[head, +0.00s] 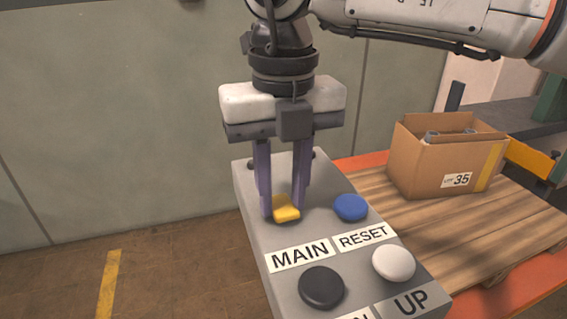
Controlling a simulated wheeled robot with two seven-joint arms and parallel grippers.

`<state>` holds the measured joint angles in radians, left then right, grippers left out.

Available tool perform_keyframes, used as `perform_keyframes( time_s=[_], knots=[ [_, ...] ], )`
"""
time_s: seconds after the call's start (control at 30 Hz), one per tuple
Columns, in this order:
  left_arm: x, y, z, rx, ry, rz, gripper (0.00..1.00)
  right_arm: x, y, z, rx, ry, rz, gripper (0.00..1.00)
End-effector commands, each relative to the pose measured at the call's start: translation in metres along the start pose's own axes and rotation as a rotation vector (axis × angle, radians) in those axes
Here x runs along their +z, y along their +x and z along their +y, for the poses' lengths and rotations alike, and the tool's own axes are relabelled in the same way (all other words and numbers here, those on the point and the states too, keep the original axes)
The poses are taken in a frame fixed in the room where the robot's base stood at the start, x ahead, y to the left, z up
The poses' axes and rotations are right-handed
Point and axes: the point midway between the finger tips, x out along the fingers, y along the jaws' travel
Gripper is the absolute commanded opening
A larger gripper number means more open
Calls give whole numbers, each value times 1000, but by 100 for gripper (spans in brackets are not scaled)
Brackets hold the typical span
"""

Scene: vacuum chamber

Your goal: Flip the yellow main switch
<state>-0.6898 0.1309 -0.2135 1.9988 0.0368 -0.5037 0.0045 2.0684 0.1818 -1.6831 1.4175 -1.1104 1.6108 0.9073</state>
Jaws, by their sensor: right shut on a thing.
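The yellow main switch (286,209) sits on the grey control box (254,222), just above the "MAIN" label. My right gripper (283,205) points down from above, with its two purple fingers around the yellow switch, one on its left and one on its right. It is shut on the switch. The fingers hide part of the switch's sides. My left gripper is not in view.
A blue button (350,207) above the "RESET" label is close to the right of the fingers. A black button (321,287) and a white button (393,263) are nearer. A cardboard box (420,165) stands on a wooden pallet (430,228) to the right.

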Motion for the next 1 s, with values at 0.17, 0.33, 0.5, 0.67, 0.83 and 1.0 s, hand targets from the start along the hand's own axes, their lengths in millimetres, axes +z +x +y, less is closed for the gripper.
perform_keyframes(
  time_s=[0.17,0.33,0.5,0.67,0.83,1.0],
  knots=[
    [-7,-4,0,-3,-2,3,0,2,-2,0,0,1,36,4],
    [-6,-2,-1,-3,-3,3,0,2,-1,0,1,1,38,4],
    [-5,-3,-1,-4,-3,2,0,2,-1,0,1,1,37,33],
    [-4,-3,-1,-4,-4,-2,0,2,-1,0,1,1,37,45],
    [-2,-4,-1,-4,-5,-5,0,2,0,0,1,0,38,45],
    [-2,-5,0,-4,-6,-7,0,2,-12,0,0,1,35,45]
  ],
)
